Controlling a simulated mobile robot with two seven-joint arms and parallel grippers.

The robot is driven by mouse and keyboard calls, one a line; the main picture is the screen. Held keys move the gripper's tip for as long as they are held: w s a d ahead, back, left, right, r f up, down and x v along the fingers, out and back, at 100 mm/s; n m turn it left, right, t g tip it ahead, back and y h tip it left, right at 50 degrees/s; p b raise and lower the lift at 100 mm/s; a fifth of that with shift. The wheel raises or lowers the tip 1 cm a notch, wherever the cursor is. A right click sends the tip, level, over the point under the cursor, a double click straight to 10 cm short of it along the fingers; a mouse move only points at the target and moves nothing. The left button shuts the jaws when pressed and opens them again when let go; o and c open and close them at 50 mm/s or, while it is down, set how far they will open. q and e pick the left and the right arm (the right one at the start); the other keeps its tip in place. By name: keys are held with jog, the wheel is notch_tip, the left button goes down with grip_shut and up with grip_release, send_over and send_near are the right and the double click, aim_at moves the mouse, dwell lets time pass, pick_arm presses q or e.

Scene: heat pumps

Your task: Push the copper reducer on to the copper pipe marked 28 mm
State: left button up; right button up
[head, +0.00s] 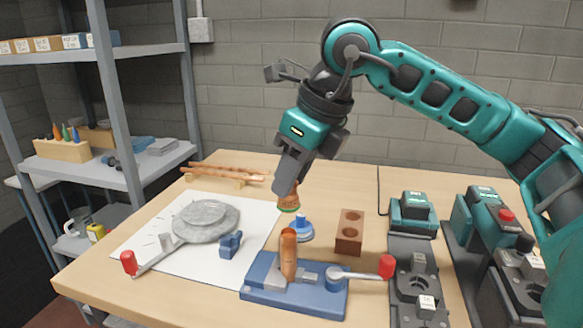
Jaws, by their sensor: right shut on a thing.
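My right gripper (287,188) reaches down from the right and is shut on a copper fitting, the reducer (289,203), with a green band at its lower end. The reducer hangs above the bench, close above and apparently apart from an upright copper pipe (288,254). The pipe stands clamped in a blue vise (262,282) with a red-tipped lever. No 28 mm marking can be read on the pipe. My left gripper is not in view.
Copper pipes (225,172) lie at the back. Teal machines (412,214) fill the right.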

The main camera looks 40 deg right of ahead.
aim_at(298, 200)
jog(key=shift+s+f+b, duration=0.1)
jog(key=shift+f+b, duration=0.25)
jog(key=shift+f, duration=0.3)
dwell(0.4)
jog(key=shift+f+b, duration=1.35)
jog(key=shift+f, duration=0.15)
jog(key=shift+f+b, duration=1.1)
jog(key=shift+f, duration=0.1)
